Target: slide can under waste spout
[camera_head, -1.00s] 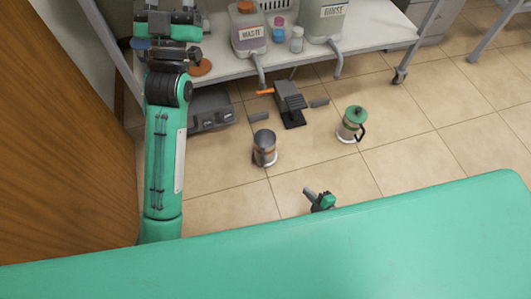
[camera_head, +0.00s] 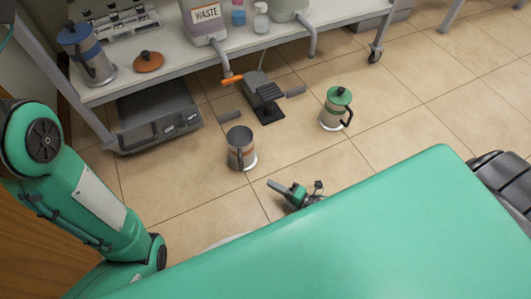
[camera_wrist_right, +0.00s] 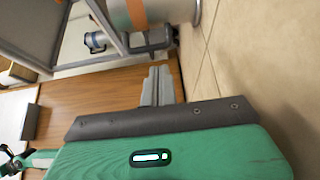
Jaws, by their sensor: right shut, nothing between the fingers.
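A grey metal can (camera_head: 241,152) with a dark, apparently open top and a black handle stands upright on the tiled floor. The waste spout (camera_head: 221,58) is the grey pipe bending down from the container labelled WASTE (camera_head: 204,20); the can is in front of it, not beneath it. My right gripper (camera_head: 274,184) is shut and empty, low near the floor, in front and to the right of the can and apart from it. Its closed fingers (camera_wrist_right: 158,86) also show in the right wrist view, with the banded can (camera_wrist_right: 188,12) beyond. My left gripper is out of view.
A green-lidded can (camera_head: 336,108) stands to the right. A grey box-like device (camera_head: 157,117) sits under the shelf at left.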

